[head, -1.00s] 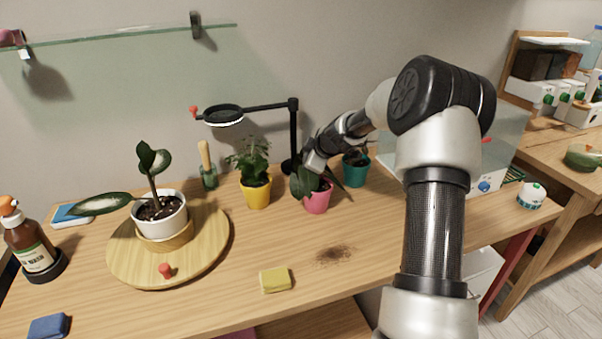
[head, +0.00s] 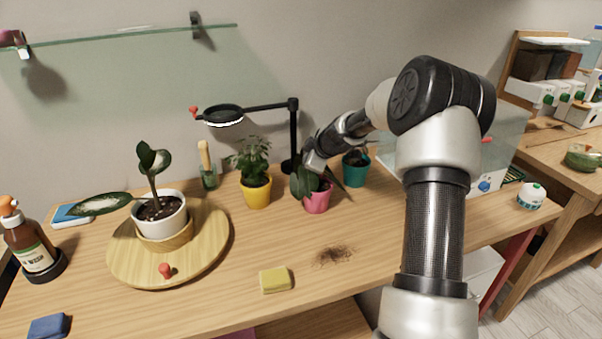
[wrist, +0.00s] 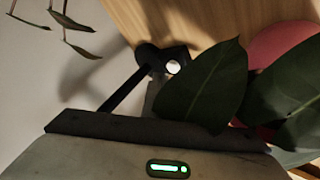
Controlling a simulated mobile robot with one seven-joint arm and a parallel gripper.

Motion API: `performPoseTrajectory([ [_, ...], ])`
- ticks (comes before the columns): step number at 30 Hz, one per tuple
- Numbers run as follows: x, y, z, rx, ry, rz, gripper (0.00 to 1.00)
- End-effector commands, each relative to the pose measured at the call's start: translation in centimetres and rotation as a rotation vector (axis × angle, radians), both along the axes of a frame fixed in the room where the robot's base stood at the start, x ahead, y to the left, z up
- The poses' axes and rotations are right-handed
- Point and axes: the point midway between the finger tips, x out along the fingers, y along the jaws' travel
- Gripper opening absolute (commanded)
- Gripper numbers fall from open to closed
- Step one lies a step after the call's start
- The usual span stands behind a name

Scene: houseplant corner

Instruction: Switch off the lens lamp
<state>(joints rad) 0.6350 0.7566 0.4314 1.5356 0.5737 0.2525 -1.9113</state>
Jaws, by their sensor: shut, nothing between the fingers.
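The lens lamp (head: 224,115) stands at the back of the table, its round black-rimmed head on a horizontal arm from a black post (head: 294,135). A bright white rim shows under the head, so it looks lit. In the wrist view the lamp's dark base (wrist: 148,54) carries a round pale button (wrist: 173,67). My gripper (head: 313,163) is shut and empty, low beside the post, by the pink pot's leaves. In the wrist view its grey body fills the bottom; its fingertips are mostly hidden by leaves, and I cannot tell whether they touch the base.
The pink pot (head: 317,200) with broad leaves is close against my gripper. A yellow pot (head: 257,194) stands left and a teal pot (head: 355,173) right. A wooden turntable (head: 209,247) holds a white-potted plant (head: 160,214). A yellow sponge (head: 275,280) lies in front.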

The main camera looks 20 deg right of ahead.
Motion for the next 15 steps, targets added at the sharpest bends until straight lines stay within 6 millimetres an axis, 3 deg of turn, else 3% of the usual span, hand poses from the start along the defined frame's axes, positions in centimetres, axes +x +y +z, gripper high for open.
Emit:
performPoseTrajectory([
  [15, 0.01, 0.01, -0.83, -0.001, 0.000, 0.001, 0.00],
])
